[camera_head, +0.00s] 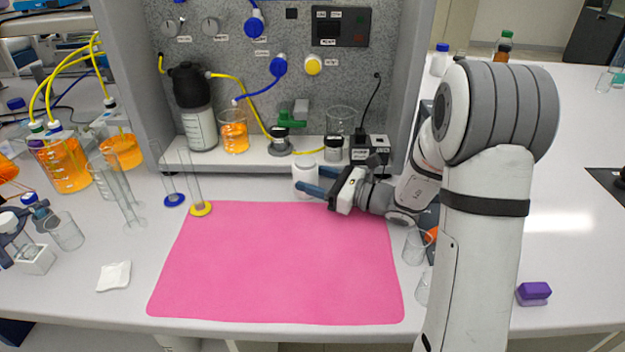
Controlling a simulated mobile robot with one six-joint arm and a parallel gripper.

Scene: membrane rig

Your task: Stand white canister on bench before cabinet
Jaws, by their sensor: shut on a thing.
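The white canister (304,181) is upright in front of the cabinet's ledge, just behind the pink mat's back edge. My gripper (313,180) reaches in from the right, with its blue fingers shut on the canister's lower part. One finger crosses its front. I cannot tell whether its base touches the bench or hangs slightly above it. The grey cabinet (250,75) stands at the back of the white bench (245,186).
The pink mat (275,260) is bare. Two glass cylinders (194,185) stand left of the canister. A beaker of orange liquid (234,138) and a small jar (333,150) stand on the ledge. Clear beakers (415,247) stand by my arm at right.

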